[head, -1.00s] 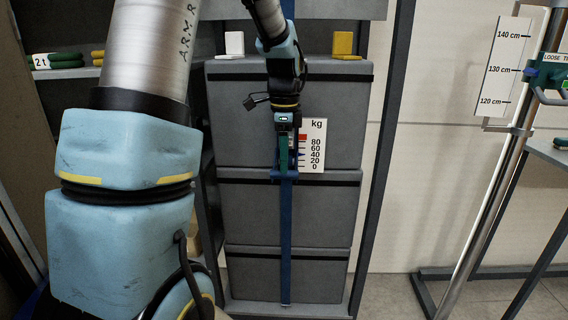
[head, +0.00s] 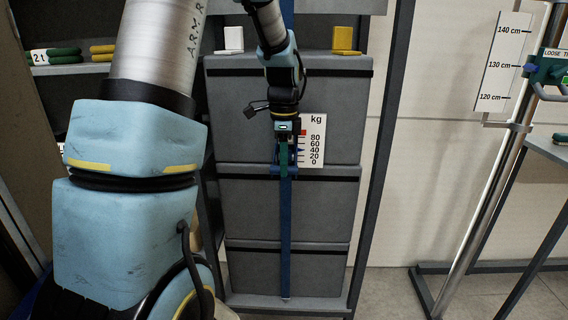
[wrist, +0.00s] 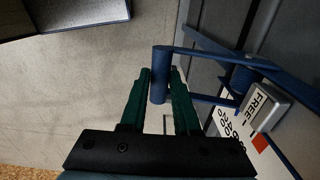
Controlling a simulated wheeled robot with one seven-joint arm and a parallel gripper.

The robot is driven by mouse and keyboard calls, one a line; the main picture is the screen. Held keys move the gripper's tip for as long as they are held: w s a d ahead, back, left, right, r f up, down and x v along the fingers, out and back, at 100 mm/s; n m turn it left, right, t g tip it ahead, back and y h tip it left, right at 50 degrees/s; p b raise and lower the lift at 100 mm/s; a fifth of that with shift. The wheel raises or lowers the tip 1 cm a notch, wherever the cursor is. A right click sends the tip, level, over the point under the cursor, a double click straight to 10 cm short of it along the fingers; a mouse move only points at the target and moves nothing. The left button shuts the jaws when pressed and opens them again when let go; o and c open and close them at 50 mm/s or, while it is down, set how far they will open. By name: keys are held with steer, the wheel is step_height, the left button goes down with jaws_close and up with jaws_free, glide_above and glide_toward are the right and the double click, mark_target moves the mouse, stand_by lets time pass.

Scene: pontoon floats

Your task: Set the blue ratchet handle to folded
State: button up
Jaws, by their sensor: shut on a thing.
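The blue ratchet handle (wrist: 160,75) shows in the wrist view as a round blue grip bar joined to blue side arms. My gripper (wrist: 160,84) has its two green fingers closed on either side of this bar. In the head view my gripper (head: 284,163) points down at the blue ratchet, in front of the strap, and covers much of it. The blue strap (head: 286,235) runs straight down over the stacked grey crates. The handle's exact angle is hard to tell there.
A white kg scale plate (head: 313,150) stands right beside the ratchet. A grey tag reading FREE (wrist: 264,107) sits close to the handle. Grey crates (head: 290,206) stand behind the strap between dark rack posts. A pole with a height scale (head: 497,65) stands at the right.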

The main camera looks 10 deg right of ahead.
jaws_close()
steer(key=shift+f, duration=0.15)
stand_by(0.8)
